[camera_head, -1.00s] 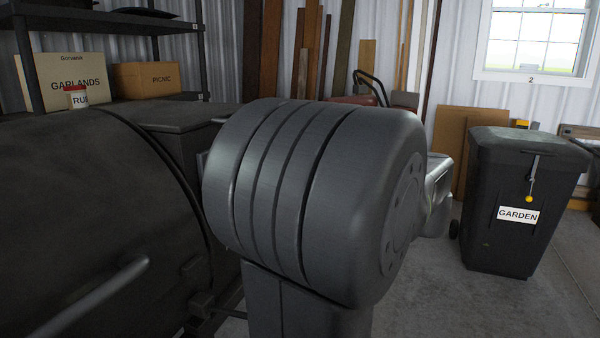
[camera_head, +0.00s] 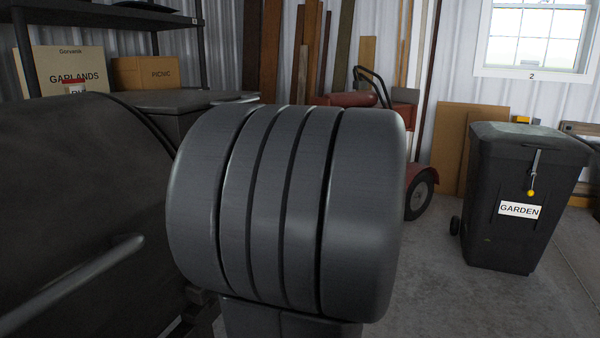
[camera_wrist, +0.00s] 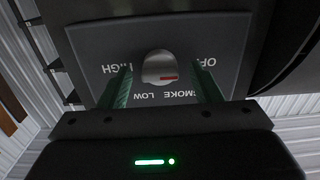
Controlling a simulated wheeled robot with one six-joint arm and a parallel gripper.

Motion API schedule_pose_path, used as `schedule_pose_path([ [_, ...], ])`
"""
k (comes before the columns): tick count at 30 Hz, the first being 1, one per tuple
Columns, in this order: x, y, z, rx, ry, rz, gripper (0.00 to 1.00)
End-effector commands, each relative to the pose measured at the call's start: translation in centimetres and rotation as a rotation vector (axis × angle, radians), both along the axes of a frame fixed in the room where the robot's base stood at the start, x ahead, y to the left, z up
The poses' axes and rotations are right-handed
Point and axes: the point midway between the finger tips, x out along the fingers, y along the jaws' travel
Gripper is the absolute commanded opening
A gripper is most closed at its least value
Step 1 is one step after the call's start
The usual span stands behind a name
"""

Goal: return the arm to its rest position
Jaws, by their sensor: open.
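My arm's thick dark grey joint (camera_head: 285,210) fills the middle of the head view and hides what lies behind it. My gripper (camera_wrist: 162,72) shows only in the wrist view. Its two greenish fingers are apart, with nothing visibly gripped. A round silver knob (camera_wrist: 156,66) with a red mark appears between the fingers, on a dark control panel (camera_wrist: 225,35). The panel's lettering reads HIGH, LOW, SMOKE and OFF, upside down. I cannot tell how far the fingertips are from the panel.
A black smoker-like body (camera_head: 70,200) with a bar handle (camera_head: 85,280) stands close on the left. A red wheeled cart (camera_head: 420,185) is behind my arm. A GARDEN bin (camera_head: 520,180) stands right. Shelf boxes (camera_head: 145,75) are back left. Floor (camera_head: 440,290) at lower right is clear.

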Motion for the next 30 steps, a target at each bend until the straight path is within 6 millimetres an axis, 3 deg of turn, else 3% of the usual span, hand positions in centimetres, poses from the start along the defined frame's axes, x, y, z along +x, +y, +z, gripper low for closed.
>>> schedule_pose_path([
  [30,0.11,0.19,0.25,0.321,0.783,0.0,0.58],
])
